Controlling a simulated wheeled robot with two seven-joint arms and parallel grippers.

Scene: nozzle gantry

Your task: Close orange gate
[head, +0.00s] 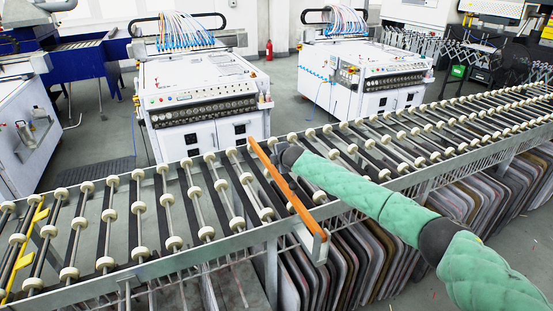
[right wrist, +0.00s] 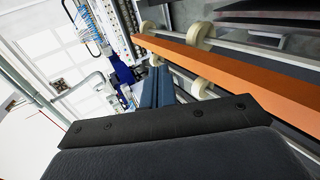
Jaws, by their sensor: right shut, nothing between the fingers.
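The orange gate (head: 285,188) is a long bar lying across the roller conveyor, from its far rail to a metal bracket on the near rail. In the right wrist view the orange gate (right wrist: 235,75) runs diagonally along the right side. My right arm, in a green sleeve, reaches in from the right, with its dark end just right of the bar's far part. In the right wrist view my right gripper (right wrist: 157,82) is shut and empty, beside the bar. Whether it touches the bar I cannot tell. My left gripper is not in view.
The roller conveyor (head: 205,232) with pale wheels crosses the whole view. A yellow bar (head: 22,250) lies over it at far left. White machines (head: 200,90) with cable bundles stand behind. Several panels (head: 375,255) stand upright below the conveyor.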

